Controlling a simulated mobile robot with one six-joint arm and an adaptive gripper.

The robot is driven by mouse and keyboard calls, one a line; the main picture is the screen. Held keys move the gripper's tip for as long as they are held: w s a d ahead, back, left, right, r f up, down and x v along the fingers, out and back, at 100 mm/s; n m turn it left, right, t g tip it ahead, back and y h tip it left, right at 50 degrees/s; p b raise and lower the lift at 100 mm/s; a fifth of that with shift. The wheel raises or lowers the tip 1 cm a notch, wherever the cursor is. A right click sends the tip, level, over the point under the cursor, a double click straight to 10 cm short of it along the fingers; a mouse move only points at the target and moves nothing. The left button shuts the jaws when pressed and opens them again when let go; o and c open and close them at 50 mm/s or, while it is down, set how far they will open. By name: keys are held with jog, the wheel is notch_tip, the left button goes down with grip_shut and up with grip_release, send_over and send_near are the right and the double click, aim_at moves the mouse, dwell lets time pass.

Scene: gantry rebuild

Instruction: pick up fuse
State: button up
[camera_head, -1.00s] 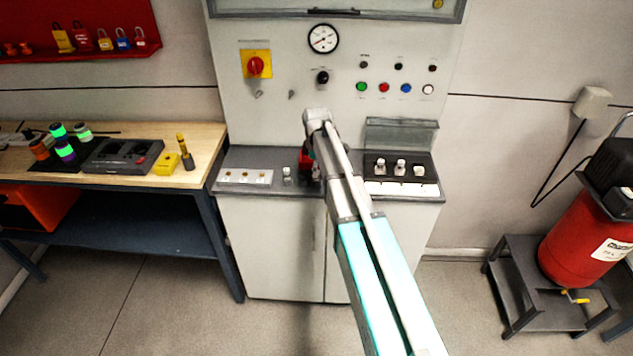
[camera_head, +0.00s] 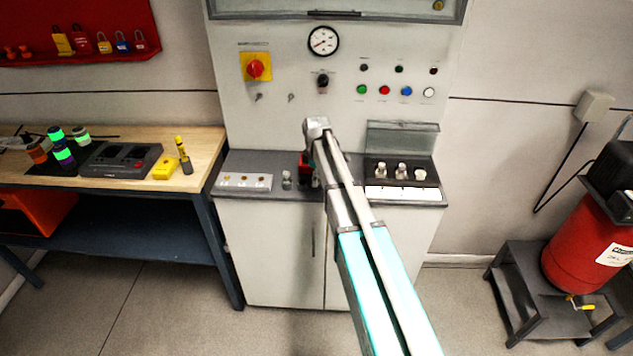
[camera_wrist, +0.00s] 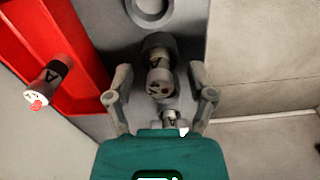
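Another fuse (camera_wrist: 48,84) with a red-marked end is at the left, over a red bin (camera_wrist: 85,55).
A small grey fuse-like piece (camera_head: 286,180) stands on the ledge (camera_head: 232,160). A white strip (camera_head: 243,182) lies left of it. A black holder (camera_head: 381,174) with several pale pieces is at the right, under a clear raised cover (camera_head: 400,136). A grey ring (camera_wrist: 150,9) lies above the fuse in the wrist view.

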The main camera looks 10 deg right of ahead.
grip_shut()
jog(key=shift+r, duration=0.2)
dwell(0.3)
notch_tip(320, 180, up, 2)
jog(key=p, duration=0.2)
jog(key=shift+r+p, duration=0.1)
jog(key=shift+p, duration=0.25)
jog(key=s+r+p, duration=1)
jog(key=s, duration=0.4)
jog(key=shift+r, duration=0.2)
